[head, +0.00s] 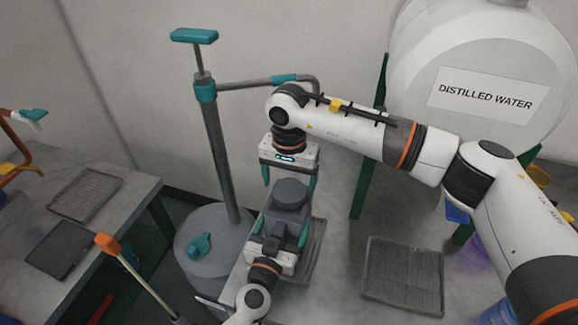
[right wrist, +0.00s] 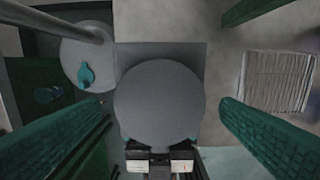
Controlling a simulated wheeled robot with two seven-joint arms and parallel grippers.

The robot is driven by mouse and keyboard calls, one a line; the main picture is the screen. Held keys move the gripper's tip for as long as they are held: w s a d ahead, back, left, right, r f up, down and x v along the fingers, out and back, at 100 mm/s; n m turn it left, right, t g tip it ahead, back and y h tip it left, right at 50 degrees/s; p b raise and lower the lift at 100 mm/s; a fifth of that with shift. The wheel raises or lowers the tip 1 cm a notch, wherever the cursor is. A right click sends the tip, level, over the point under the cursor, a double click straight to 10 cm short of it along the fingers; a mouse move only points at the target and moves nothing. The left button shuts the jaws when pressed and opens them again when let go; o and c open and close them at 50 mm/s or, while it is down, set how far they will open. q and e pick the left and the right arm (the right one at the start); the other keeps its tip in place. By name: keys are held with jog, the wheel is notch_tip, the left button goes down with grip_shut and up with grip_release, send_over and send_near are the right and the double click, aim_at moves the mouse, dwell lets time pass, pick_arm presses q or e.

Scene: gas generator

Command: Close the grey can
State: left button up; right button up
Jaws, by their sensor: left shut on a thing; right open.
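The grey can (head: 286,215) stands upright over the worktop in the head view, with a wide round grey top (head: 291,192). The round top also fills the middle of the right wrist view (right wrist: 160,101). My left gripper (head: 279,230) is shut on the can's body from the near side. My right gripper (head: 289,181) points down above the can, open, its teal fingers on either side of the round top and apart from it. Whether the top is a separate lid, and how tightly it sits, I cannot tell.
A grey drum with a tall pump (head: 216,150) stands left of the can. A distilled water tank (head: 490,60) is at the back right. A ribbed tray (head: 403,275) lies on the worktop at right. A side table (head: 130,205) is at left.

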jog(key=shift+f, duration=1)
